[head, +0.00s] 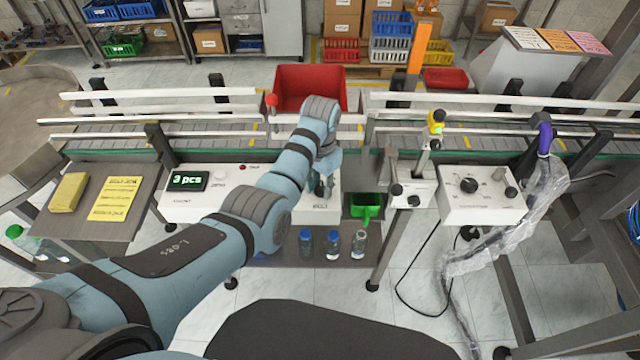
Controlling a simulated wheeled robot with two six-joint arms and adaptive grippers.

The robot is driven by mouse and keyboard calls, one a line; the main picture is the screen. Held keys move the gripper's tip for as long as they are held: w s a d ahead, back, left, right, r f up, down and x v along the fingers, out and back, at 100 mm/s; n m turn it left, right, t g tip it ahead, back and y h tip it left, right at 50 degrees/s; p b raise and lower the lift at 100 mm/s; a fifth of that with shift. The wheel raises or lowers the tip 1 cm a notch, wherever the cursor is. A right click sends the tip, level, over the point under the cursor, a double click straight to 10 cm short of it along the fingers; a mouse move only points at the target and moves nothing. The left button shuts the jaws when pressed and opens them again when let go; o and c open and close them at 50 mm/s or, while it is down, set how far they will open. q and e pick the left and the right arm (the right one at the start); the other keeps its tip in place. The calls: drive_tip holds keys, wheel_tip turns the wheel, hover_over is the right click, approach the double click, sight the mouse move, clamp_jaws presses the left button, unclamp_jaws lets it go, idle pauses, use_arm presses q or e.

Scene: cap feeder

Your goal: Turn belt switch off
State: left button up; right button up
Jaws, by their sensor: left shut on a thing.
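The belt switch (319,190) is a small dark knob on top of a white box (322,206) marked "BELT", below the conveyor near the middle of the head view. My left arm reaches across from the lower left. My left gripper (322,178) points down over the box and is shut on the switch. The gripper and wrist hide much of the knob, so its setting cannot be read. My right gripper is not in view.
The conveyor (200,128) with white rails runs behind the box. A counter box (200,206) reading "3 pcs" stands left, and a box with a dial (484,208) right. A green scoop (366,208) and capped bottles (332,244) are close by. A red bin (312,82) stands behind.

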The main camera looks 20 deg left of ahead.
sight(321, 187)
use_arm(q)
drive_tip(key=n, duration=0.6)
drive_tip(key=shift+n, duration=0.3)
idle(0.4)
drive_tip(key=o, duration=1.2)
drive_tip(key=shift+w+f, duration=0.1)
drive_tip(key=shift+c, duration=0.2)
wheel_tip(321, 187, up, 8)
drive_tip(key=shift+f, duration=0.2)
drive_tip(key=shift+f, duration=0.1)
